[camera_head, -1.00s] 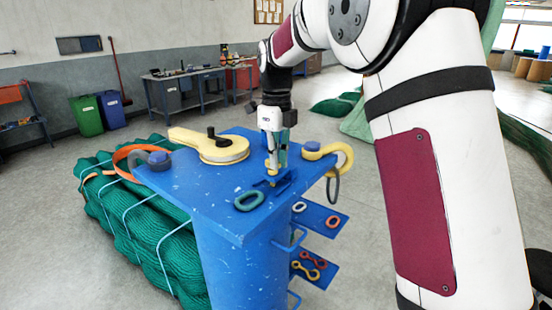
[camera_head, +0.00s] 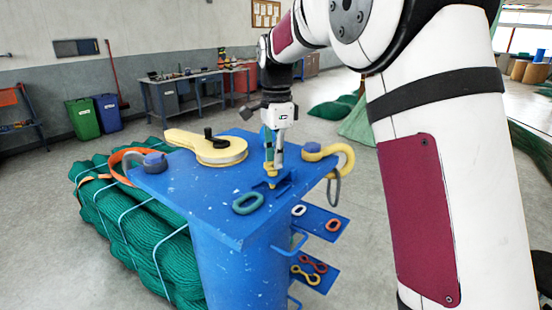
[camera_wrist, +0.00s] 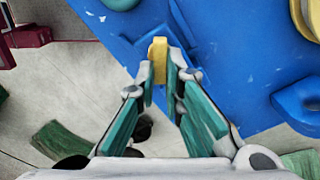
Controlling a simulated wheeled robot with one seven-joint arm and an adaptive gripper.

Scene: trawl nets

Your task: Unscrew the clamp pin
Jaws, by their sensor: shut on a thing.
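The clamp pin (camera_head: 271,176) shows as a small yellow piece standing upright at a blue bracket (camera_head: 272,187) on the blue table top. It also shows in the wrist view (camera_wrist: 158,50), between my fingertips. My gripper (camera_head: 271,163) points down over it and is shut on its upper part. The teal finger pads lie either side of the yellow head. The pin's lower end is hidden, so I cannot tell how deep it sits in the bracket.
The blue table top (camera_head: 185,187) also carries a teal ring (camera_head: 248,203), a yellow block with a sheave (camera_head: 217,149) and a yellow hook (camera_head: 340,152) at the right edge. Side shelves (camera_head: 320,220) hold small links. A green net bundle (camera_head: 125,225) lies at left.

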